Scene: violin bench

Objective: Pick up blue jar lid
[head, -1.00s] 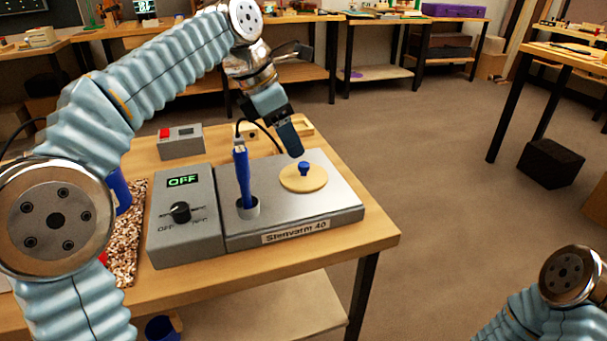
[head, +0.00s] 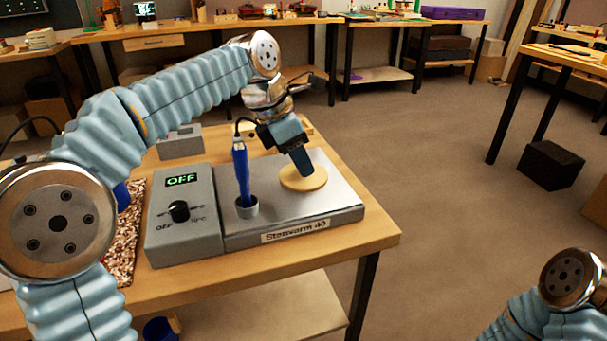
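The jar lid is a round, pale wooden disc (head: 303,183) on the grey metal top of the Stenvarm 40 unit (head: 340,199). Its blue knob, seen earlier, is now hidden behind my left gripper (head: 304,167). The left gripper points down with its fingertips right over the middle of the disc, at the knob. Whether the fingers are open or shut around the knob does not show. My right gripper is out of view; only part of the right arm shows at the lower right.
A blue-handled tool (head: 241,176) stands upright in a holder just left of the lid, close to my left gripper. A grey control box (head: 182,214) reading OFF is further left. A small grey box (head: 180,143) stands behind. The wooden bench (head: 372,236) ends to the right.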

